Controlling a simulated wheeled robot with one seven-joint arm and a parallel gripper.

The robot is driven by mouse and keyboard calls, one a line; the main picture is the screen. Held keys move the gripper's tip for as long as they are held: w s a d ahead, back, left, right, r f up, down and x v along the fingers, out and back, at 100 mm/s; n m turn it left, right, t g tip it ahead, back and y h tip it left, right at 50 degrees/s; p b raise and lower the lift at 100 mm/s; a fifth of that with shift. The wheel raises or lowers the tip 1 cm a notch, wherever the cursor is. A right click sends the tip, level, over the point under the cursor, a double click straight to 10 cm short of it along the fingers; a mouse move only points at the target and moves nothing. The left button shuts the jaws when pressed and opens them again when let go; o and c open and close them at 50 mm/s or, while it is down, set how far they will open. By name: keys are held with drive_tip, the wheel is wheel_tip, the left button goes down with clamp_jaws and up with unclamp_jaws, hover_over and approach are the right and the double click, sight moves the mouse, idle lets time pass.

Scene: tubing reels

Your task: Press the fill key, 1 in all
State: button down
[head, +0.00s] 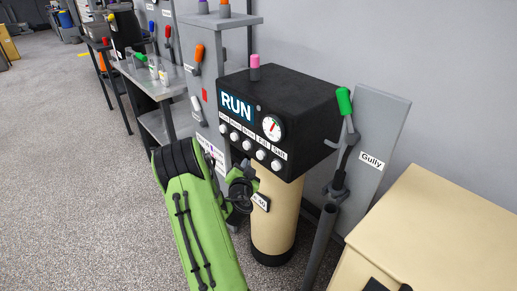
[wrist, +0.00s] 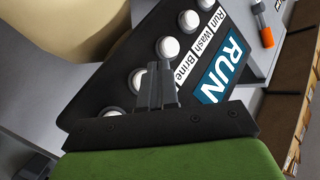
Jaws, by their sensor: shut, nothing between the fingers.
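The black control head (head: 285,100) shows RUN on a blue display (head: 237,106) and has a row of round white keys. The labels read Run, Wash, Brine, Fill and Salt. The fill key (head: 261,155) is fourth from the left; in the wrist view it (wrist: 136,81) is partly behind a finger. The brine key (wrist: 167,47) is clear just beyond the fingertips. My gripper (head: 245,166) is shut and empty, just below the key row in the head view. In the wrist view its fingertips (wrist: 158,67) lie between the brine and fill keys; I cannot tell whether they touch the panel.
A dial gauge (head: 273,127) sits above the keys. A green-handled lever (head: 344,101) stands right, by a Gully sign (head: 371,161). The tan cylinder (head: 275,215) is under the head. A tan cabinet (head: 440,235) fills the lower right. Open floor (head: 90,200) lies left.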

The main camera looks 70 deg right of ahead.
sight(260, 155)
drive_tip(key=shift+s+d+p, duration=0.3)
drive_tip(key=shift+d+p, duration=0.1)
drive_tip(key=shift+d, duration=0.1)
drive_tip(key=shift+s+d+p, duration=0.25)
drive_tip(key=shift+d+p, duration=0.1)
drive_tip(key=shift+d, duration=0.15)
idle(1.2)
drive_tip(key=shift+s+d+p, duration=0.2)
drive_tip(key=shift+d+p, duration=0.15)
drive_tip(key=shift+p, duration=0.05)
drive_tip(key=shift+s+d+p, duration=0.2)
drive_tip(key=shift+d+p, duration=0.2)
drive_tip(key=shift+p, duration=0.2)
idle(0.5)
drive_tip(key=shift+s+d+r+p, duration=0.2)
drive_tip(key=shift+s+d+p, duration=0.05)
drive_tip(key=shift+p, duration=0.05)
idle(0.7)
